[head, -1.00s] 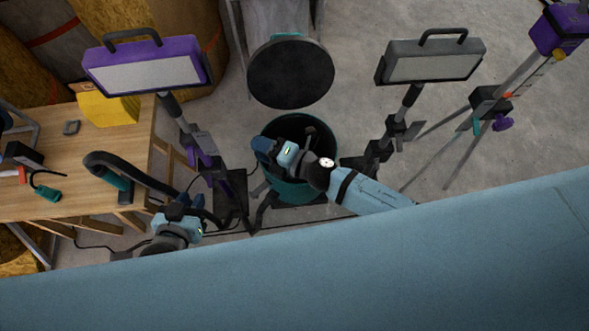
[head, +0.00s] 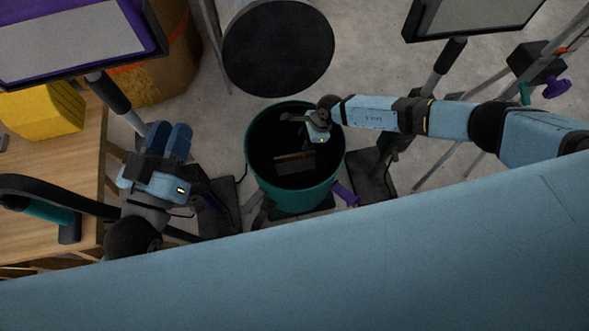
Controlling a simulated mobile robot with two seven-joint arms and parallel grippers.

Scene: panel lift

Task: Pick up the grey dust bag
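A dark grey object with a tan strip along its top (head: 295,164) lies inside the open teal bin (head: 297,200). It may be the grey dust bag, but the bin's interior is too dark to be sure. My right gripper (head: 308,130) is over the bin's far right rim, above the object and apart from it as far as I can see. Its fingers are small and dark, so their opening is unclear. My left gripper (head: 168,139) is left of the bin, away from the object. Its two blue fingers lie close side by side; whether they are fully shut is unclear.
A black round disc (head: 278,47) stands behind the bin. Work lamps stand at the upper left (head: 75,40) and upper right (head: 470,14). A wooden table (head: 40,236) with a yellow box (head: 42,114) is at left. A purple part (head: 345,194) juts out beside the bin.

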